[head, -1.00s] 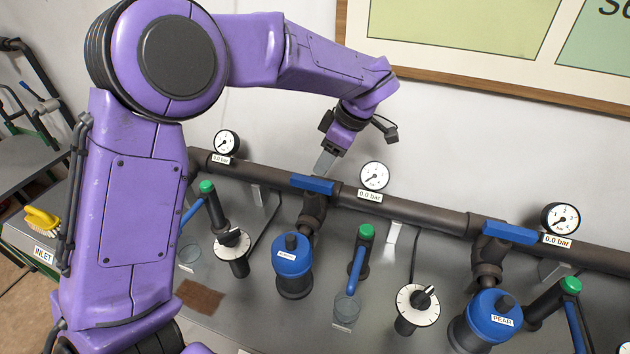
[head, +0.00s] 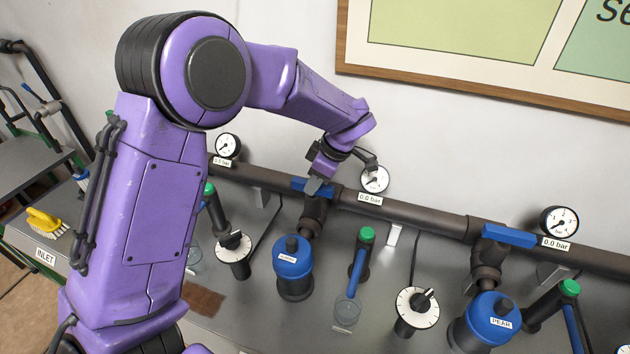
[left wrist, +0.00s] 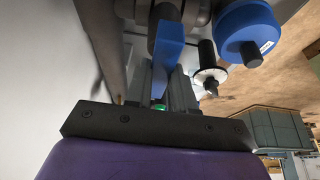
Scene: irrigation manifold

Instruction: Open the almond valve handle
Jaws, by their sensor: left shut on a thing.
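A blue valve handle (head: 298,186) sits on top of the dark pipe above the left blue filter (head: 292,257); it lies along the pipe. The filter's small label is too small to read surely. My left gripper (head: 317,186) has come down over this handle from above and is shut on it. In the left wrist view, the blue handle (left wrist: 168,45) stands between the two grey fingers (left wrist: 163,90). My right gripper is not in view.
A pressure gauge (head: 375,178) stands close right of my left gripper, with a 0.0 bar tag below. Another blue handle (head: 509,235) lies along the pipe above the PEAR filter (head: 492,322). Dial timers (head: 417,307) and green-capped taps (head: 367,236) stand in front.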

